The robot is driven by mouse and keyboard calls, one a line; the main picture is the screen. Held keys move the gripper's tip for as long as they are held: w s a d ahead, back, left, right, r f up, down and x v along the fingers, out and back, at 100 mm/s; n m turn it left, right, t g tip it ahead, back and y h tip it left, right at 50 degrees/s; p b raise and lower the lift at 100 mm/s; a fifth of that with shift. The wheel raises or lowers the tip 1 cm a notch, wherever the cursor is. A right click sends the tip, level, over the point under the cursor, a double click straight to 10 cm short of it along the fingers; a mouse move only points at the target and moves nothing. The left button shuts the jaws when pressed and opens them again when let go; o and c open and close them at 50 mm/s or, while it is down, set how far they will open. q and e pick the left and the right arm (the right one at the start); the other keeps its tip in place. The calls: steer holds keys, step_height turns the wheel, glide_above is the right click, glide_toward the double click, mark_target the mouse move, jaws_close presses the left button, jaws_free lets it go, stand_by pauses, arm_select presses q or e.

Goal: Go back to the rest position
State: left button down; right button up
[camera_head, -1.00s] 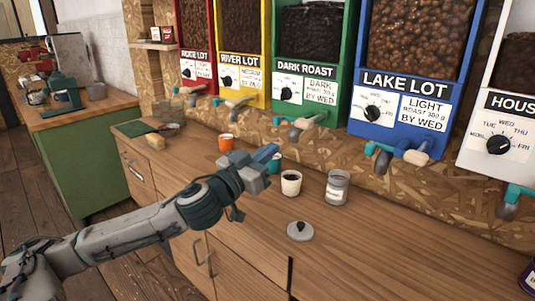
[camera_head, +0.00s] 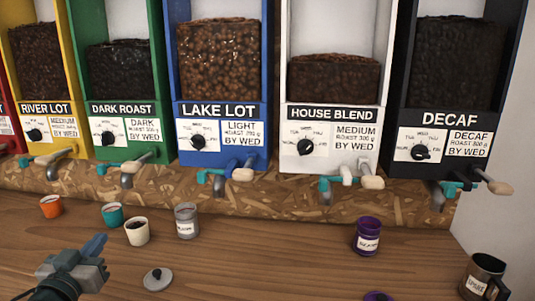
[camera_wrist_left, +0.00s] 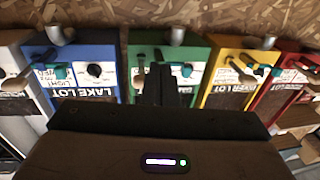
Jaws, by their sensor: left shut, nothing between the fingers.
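My left gripper (camera_head: 92,256) shows at the lower left of the head view, above the wooden counter (camera_head: 230,262). Its fingers are shut with nothing between them. It is apart from the cups, in front of them. In the left wrist view the gripper (camera_wrist_left: 160,85) points toward the dispensers, which appear upside down. My right gripper is in neither view.
Behind the gripper stand an orange cup (camera_head: 51,206), a teal cup (camera_head: 112,215), a cream cup (camera_head: 137,232) and a grey jar (camera_head: 186,221). A grey lid (camera_head: 158,279) lies nearby. Dispensers line the back.

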arm_select(q)
steer(key=s+f+n+g+y, duration=0.15)
steer(key=s+f+g, duration=0.25)
steer(key=f, duration=0.8)
steer(key=s+d+f+m+g+h, duration=0.1)
steer(key=s+d+f+m+g, duration=0.1)
steer(key=s+d+f+g, duration=0.6)
steer(key=s+d+f+m+g+h, duration=0.1)
steer(key=s+d+f+g, duration=0.2)
steer(key=s+f, duration=1.05)
step_height(320, 180, down, 26)
steer(key=a+g, duration=0.1)
steer(key=a, duration=0.1)
steer(key=s+f, duration=0.6)
steer(key=f, duration=0.2)
steer(key=s+a+f+g+p, duration=0.1)
steer(key=s+f, duration=0.5)
steer(key=f, duration=0.3)
steer(key=shift+a+f, duration=0.25)
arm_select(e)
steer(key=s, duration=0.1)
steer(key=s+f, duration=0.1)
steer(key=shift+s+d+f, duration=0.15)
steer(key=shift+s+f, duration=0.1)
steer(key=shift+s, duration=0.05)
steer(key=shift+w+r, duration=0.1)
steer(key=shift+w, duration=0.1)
